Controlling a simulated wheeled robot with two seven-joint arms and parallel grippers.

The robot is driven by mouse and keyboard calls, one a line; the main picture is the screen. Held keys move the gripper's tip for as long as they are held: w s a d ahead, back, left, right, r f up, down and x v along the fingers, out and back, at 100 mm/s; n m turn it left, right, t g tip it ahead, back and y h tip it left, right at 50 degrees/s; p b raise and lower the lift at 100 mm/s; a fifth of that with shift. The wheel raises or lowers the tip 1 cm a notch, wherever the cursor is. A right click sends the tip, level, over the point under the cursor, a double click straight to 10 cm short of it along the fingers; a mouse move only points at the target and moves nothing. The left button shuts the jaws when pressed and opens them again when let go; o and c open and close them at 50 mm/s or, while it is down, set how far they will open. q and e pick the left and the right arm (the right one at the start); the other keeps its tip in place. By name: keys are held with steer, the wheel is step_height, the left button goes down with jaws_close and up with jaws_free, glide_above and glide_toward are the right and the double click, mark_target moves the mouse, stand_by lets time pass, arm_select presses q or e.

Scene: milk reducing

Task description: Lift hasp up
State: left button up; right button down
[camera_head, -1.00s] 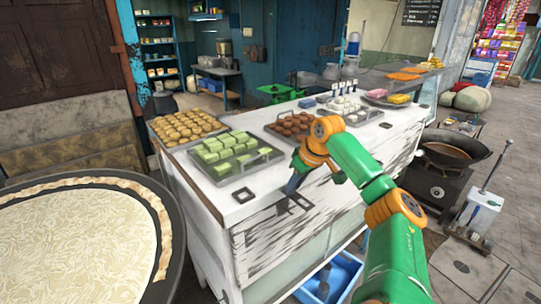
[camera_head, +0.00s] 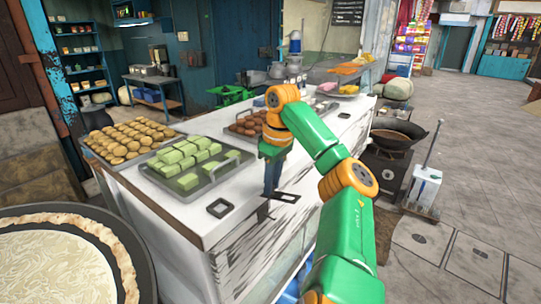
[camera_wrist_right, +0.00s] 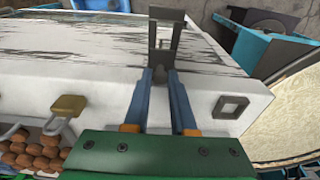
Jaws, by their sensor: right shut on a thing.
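The hasp (camera_head: 287,197) is a dark flat metal plate with a slot, at the front upper edge of the white counter (camera_head: 240,260). It seems to stand out from the front face. In the right wrist view the hasp (camera_wrist_right: 163,30) lies straight ahead, between and beyond the fingertips. My right gripper (camera_head: 271,190) points down and its blue fingers are shut on the hasp; in the wrist view the fingertips (camera_wrist_right: 160,76) are close together at its near end. The exact contact is small and partly hidden. My left gripper is not in view.
A dark square plate (camera_head: 220,208) lies on the counter top near the hasp. A brass padlock (camera_wrist_right: 68,106) shows in the wrist view. Trays of green sweets (camera_head: 190,162) and brown balls (camera_head: 125,138) stand behind. A large round pan (camera_head: 110,235) is at lower left.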

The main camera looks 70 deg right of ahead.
mark_target(274, 187)
steer(key=shift+f, duration=0.15)
steer(key=c, duration=1)
jaws_free()
steer(key=shift+o, duration=1.3)
steer(key=shift+w, duration=0.1)
steer(key=r+p, duration=0.1)
steer(key=r, duration=0.1)
steer(key=r+p, duration=0.3)
steer(key=r, duration=0.1)
steer(key=shift+s+r, duration=0.3)
steer(key=shift+s, duration=0.05)
steer(key=shift+a+r+p, duration=0.15)
steer(key=shift+r+p, duration=0.15)
steer(key=shift+p, duration=0.05)
steer(key=shift+f, duration=0.1)
